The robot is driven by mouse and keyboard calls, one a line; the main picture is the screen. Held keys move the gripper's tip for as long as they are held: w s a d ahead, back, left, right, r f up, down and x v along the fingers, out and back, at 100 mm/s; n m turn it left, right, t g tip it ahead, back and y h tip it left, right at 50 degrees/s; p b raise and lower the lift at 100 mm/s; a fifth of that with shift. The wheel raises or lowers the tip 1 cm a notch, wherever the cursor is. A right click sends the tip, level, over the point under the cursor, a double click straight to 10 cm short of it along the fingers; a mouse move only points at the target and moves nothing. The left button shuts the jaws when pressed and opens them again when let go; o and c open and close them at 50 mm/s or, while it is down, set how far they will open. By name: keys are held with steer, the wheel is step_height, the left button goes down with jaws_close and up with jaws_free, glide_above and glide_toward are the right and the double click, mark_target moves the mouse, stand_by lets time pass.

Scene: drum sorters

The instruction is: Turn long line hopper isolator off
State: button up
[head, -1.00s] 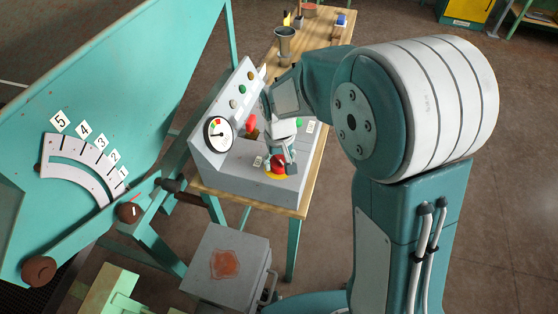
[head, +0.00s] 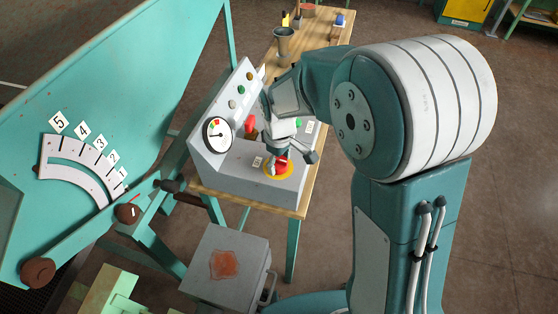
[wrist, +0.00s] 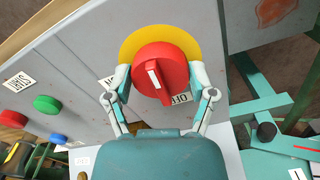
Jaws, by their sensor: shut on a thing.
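The isolator is a red rotary knob (head: 282,165) on a yellow disc, on the sloping grey control panel (head: 232,178). In the wrist view the knob (wrist: 160,68) has a white line that runs nearly straight up the picture, leaning slightly left. My gripper (wrist: 160,78) is shut on the knob, one finger on its left side and one on its right. A small lettered label (wrist: 180,98) shows beside the knob, partly covered. Another label is mostly hidden by the left finger. In the head view my gripper (head: 280,160) comes down onto the knob from above.
Green (wrist: 46,103), red (wrist: 16,118) and other buttons sit on the same panel. A round gauge (head: 217,134) stands at its left. The teal hopper with a numbered scale (head: 75,165) fills the left. A grey box (head: 228,262) is below the panel.

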steer(key=shift+w, duration=0.1)
stand_by(0.3)
steer(key=o, duration=1.1)
steer(key=shift+c, duration=0.2)
step_height(320, 180, up, 12)
steer(key=shift+a+f, duration=0.1)
steer(key=s+d+r+m+t, duration=0.2)
steer(key=s+d+m, duration=0.3)
steer(key=s, duration=0.4)
steer(key=s+d+r+m+t, duration=0.3)
steer(key=s+d, duration=0.4)
steer(key=s, duration=0.3)
steer(key=shift+d+r+m+t, duration=0.25)
steer(key=shift+r+m, duration=0.35)
steer(key=shift+m, duration=0.3)
